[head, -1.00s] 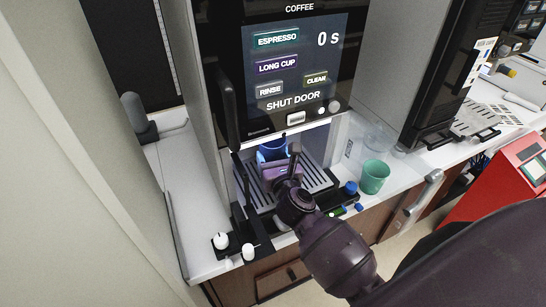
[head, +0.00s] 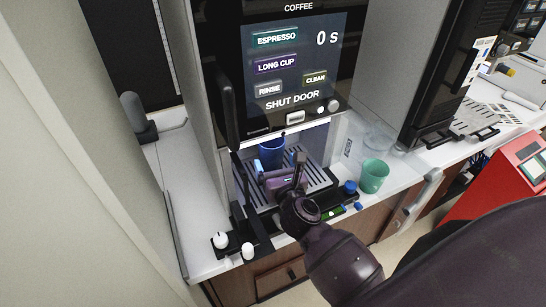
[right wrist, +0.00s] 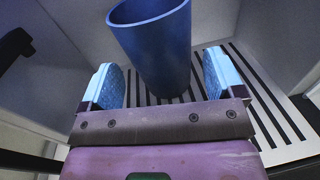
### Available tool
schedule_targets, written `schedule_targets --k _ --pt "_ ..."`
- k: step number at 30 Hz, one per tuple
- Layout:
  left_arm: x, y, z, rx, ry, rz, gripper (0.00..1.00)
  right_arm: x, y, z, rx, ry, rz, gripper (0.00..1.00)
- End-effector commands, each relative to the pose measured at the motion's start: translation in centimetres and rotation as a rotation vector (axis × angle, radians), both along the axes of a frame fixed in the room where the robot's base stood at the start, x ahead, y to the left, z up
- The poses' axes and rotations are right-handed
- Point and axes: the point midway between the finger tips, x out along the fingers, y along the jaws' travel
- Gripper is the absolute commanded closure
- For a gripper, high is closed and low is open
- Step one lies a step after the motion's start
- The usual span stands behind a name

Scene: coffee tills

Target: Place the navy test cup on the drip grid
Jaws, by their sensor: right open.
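The navy cup (head: 271,151) stands upright on the slatted drip grid (head: 318,181) inside the coffee machine's bay. In the right wrist view the navy cup (right wrist: 155,45) is just ahead of my right gripper, and its base appears to rest on the grid (right wrist: 272,108). My right gripper (head: 279,168) is in front of the cup. Its two blue-padded fingers (right wrist: 160,82) are spread apart, with clear gaps to the cup on both sides. My left gripper is not in view.
A green cup (head: 373,176) stands on the counter right of the bay, near a clear cup (head: 378,138). A blue-capped item (head: 350,188) is by the grid's right front. White-knobbed parts (head: 221,240) stand front left. The machine's screen (head: 295,62) reads "SHUT DOOR".

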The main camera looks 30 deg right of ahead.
Motion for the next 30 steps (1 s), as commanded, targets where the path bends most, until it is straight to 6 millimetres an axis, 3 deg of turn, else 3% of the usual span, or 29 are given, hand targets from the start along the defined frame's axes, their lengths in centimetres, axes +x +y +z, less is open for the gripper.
schedule_targets --k 6,15,30 --pt "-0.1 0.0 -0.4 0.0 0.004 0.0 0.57 -4.0 0.7 -0.2 0.002 0.003 0.0 0.12" --pt "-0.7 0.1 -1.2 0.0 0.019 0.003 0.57 -7.8 1.5 -0.1 0.001 0.001 0.0 0.12" --pt "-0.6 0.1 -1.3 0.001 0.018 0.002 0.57 -8.7 1.7 0.0 0.0 -0.001 0.001 0.12"
